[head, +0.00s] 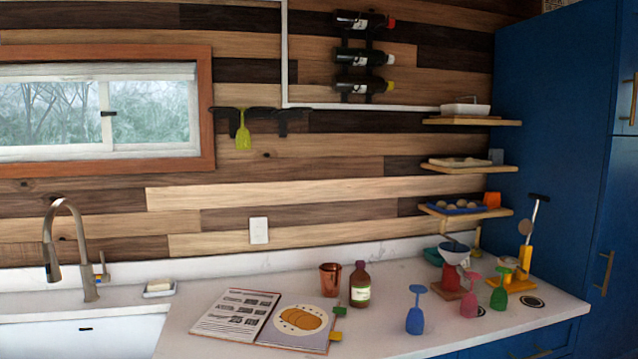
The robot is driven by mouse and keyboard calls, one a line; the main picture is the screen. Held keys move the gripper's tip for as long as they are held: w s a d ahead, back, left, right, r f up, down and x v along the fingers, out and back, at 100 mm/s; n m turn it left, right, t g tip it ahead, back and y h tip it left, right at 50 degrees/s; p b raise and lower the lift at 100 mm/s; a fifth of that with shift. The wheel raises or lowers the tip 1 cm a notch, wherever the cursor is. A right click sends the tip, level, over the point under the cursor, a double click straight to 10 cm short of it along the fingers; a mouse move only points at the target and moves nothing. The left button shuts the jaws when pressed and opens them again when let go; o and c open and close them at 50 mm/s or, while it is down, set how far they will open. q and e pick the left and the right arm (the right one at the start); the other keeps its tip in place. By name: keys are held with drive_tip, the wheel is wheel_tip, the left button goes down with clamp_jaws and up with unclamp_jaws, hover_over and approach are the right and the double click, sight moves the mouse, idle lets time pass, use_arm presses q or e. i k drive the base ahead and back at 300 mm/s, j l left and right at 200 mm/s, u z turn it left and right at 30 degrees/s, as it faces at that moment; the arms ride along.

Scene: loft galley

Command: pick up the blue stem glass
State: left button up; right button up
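The blue stem glass (415,319) stands upside down on the white countertop, right of centre, with its bowl down and its round foot on top. Nothing covers it in the head view. A pink stem glass (469,304), also upside down, stands to its right and a little farther back. A green stem glass (499,297) stands beyond the pink one. Neither of my grippers shows in this view.
A brown bottle (360,287), a copper cup (330,280) and an open book (235,314) lie left of the blue glass. A red-and-white object (453,262) stands behind the glasses. The countertop (385,338) in front of the bottle is clear.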

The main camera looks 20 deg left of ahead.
sight(415, 322)
drive_tip(key=i+j, duration=0.25)
drive_tip(key=j, duration=0.15)
drive_tip(key=i+j+u, duration=0.1)
drive_tip(key=i+j, duration=0.15)
drive_tip(key=j, duration=0.15)
drive_tip(key=i+j, duration=0.3)
drive_tip(key=j+u, duration=0.05)
drive_tip(key=j, duration=0.05)
